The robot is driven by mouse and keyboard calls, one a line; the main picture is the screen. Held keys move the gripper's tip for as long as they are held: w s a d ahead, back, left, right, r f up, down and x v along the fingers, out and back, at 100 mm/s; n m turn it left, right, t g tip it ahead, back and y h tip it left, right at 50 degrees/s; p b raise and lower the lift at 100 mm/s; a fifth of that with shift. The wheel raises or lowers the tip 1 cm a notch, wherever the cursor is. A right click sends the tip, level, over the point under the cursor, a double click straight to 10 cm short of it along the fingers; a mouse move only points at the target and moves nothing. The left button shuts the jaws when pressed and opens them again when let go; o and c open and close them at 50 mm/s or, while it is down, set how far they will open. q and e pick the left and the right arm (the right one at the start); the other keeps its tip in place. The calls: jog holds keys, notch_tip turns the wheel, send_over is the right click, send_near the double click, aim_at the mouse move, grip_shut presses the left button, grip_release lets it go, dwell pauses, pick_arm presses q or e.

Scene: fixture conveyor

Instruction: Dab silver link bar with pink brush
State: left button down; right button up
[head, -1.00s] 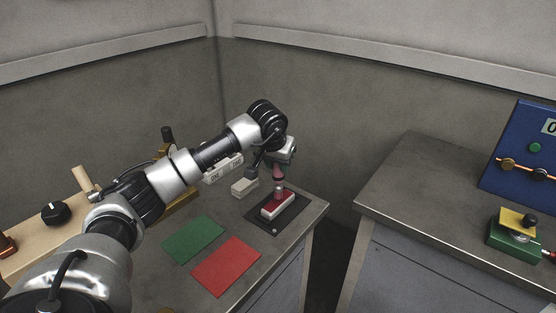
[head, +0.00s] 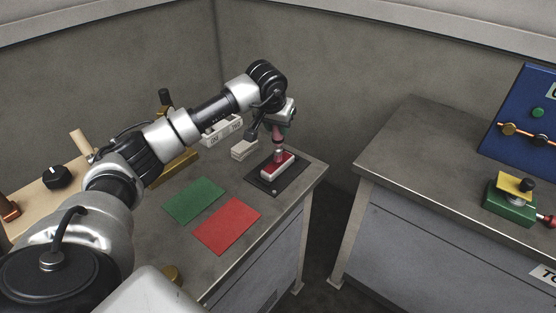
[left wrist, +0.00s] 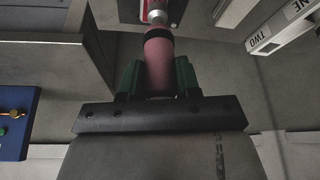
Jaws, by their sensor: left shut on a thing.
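My left gripper (head: 279,134) is shut on the pink brush (head: 277,145), which points down. In the left wrist view the brush's pink handle (left wrist: 158,58) sits between the green fingers (left wrist: 158,78), with a metal collar beyond it. The brush's lower end meets, or is just above, a red and pale block (head: 279,168) on a dark plate (head: 292,181). Red and pale parts of this block show at the top of the wrist view. I cannot make out the silver link bar for certain; the brush may hide it. My right gripper is not in view.
A green mat (head: 194,200) and a red mat (head: 227,226) lie flat on the bench. A grey block (head: 243,150) and a labelled white rack (head: 222,132) stand behind. A gap separates this bench from the right bench (head: 420,160), which holds a green fixture (head: 510,207).

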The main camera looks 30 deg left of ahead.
pick_arm(q)
jog(key=shift+f+b, duration=0.35)
jog(key=shift+f, duration=0.15)
dwell(0.3)
jog(key=shift+r, duration=0.1)
dwell(0.4)
